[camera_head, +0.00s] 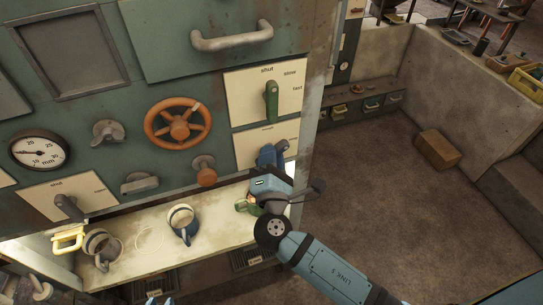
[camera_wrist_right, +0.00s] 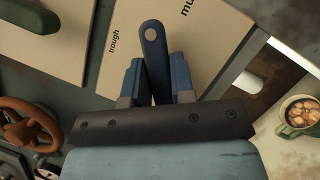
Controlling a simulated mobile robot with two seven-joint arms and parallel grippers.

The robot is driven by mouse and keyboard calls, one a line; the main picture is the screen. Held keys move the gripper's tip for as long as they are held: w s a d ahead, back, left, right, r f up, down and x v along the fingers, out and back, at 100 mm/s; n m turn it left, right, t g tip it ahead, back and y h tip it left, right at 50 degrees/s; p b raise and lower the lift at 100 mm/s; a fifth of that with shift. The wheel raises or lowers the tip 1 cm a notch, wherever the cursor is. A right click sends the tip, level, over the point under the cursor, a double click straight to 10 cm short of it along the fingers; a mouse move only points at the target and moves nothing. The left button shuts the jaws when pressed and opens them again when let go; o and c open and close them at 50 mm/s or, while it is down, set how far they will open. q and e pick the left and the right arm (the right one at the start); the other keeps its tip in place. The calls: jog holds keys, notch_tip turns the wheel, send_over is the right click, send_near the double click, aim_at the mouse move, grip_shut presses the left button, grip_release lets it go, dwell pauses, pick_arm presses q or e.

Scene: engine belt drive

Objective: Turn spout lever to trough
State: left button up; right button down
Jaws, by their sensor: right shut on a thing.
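The spout lever is a blue bar with a rounded, holed end, seen in the right wrist view (camera_wrist_right: 153,38) on a pale plate. It stands nearly upright in that picture, between the word "trough" (camera_wrist_right: 114,41) on the left and a cut-off word starting "mu" on the right. My right gripper (camera_wrist_right: 156,82) has its blue fingers on both sides of the lever, shut on it. In the head view the right gripper (camera_head: 270,156) is at the lower plate (camera_head: 246,147) and hides much of the lever. Blue tips of my left gripper (camera_head: 160,300) show at the bottom edge.
A green mug (camera_head: 243,206) stands on the pale shelf (camera_head: 150,238) near my right wrist; the wrist view shows it filled (camera_wrist_right: 298,115). Other mugs (camera_head: 183,222) stand further left. A green lever (camera_head: 270,101) is above, and an orange handwheel (camera_head: 178,124) is to the left.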

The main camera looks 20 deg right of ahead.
jog(key=n+t+y, duration=0.1)
jog(key=n, duration=0.2)
jog(key=n+t+y, duration=0.1)
jog(key=n, duration=0.3)
jog(key=shift+d+y, duration=0.2)
jog(key=shift+y, duration=0.1)
jog(key=n+y, duration=0.2)
jog(key=n, duration=0.2)
jog(key=n+t+y, duration=0.1)
jog(key=n, duration=0.2)
jog(key=shift+r+n+y, duration=0.1)
jog(key=shift+n+y, duration=0.3)
jog(key=shift+n+p, duration=0.3)
jog(key=shift+n, duration=0.1)
jog(key=c, duration=1)
grip_release()
jog(key=shift+w, duration=0.1)
jog(key=b+v, duration=0.3)
jog(key=v, duration=1.1)
jog(key=shift+b, duration=0.35)
